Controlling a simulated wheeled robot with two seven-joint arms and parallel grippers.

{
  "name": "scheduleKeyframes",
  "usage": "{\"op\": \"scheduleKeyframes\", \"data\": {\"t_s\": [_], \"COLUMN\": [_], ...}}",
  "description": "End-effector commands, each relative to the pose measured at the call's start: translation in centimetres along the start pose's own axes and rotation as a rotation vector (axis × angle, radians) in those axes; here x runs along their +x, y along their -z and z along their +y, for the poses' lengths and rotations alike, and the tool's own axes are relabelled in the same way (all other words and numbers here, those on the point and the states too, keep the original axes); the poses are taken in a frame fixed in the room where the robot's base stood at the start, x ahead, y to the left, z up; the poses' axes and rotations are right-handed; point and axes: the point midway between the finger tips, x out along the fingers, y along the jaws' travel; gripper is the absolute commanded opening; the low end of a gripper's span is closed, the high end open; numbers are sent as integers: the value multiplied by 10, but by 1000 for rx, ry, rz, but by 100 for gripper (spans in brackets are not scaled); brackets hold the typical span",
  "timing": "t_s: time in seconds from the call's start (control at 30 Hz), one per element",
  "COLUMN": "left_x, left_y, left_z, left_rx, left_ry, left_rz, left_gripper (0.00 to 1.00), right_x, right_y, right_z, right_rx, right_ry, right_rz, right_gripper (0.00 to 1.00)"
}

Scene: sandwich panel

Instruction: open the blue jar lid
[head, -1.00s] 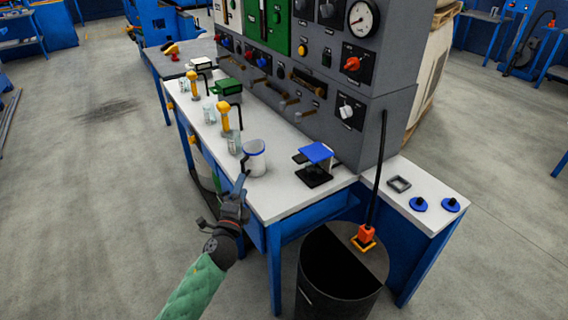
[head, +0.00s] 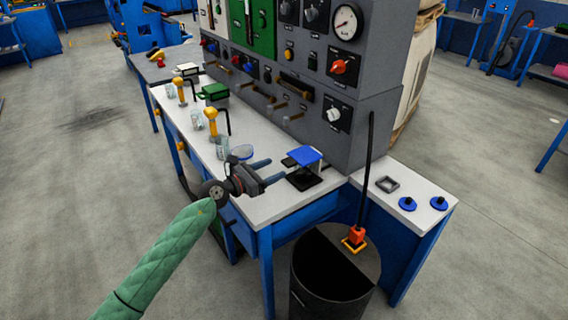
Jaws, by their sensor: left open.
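A blue flat lid (head: 306,154) sits on a small container with a black base (head: 303,181) near the right end of the white bench top. My left gripper (head: 278,167) is over the bench just left of this container. Its two fingers are spread apart and point right toward it, with nothing between them and a small gap to the container. My right gripper is out of view.
A grey control panel (head: 300,90) rises along the bench's back. Yellow-handled fixtures (head: 211,121) and a green-lidded container (head: 213,92) stand farther left. A black bin (head: 335,275) is below. The right side table (head: 400,180) holds blue knobs and a square frame.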

Motion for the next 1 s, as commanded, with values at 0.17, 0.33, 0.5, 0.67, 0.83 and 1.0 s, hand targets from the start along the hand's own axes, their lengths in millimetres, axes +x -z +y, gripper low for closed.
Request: {"op": "scheduleKeyframes", "data": {"t_s": [0.17, 0.33, 0.5, 0.67, 0.83, 1.0], "left_x": [28, 46, 53, 54, 53, 53], "left_y": [-3, -1, -1, -1, -1, -1], "left_z": [-1, 0, 0, 0, 0, 0], "left_rx": [-1, -3, -2, -2, -2, -2], "left_ry": [1, 0, 0, 0, 0, -1], "left_rz": [-2, -2, -2, -2, -2, -2], "left_gripper": [62, 62, 62, 62, 46, 13], "right_x": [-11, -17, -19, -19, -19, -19], "right_y": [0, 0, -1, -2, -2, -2], "right_z": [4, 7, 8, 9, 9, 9], "right_rx": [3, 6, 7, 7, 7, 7], "right_ry": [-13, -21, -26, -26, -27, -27], "right_rz": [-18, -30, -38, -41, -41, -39], "right_gripper": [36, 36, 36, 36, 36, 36]}}
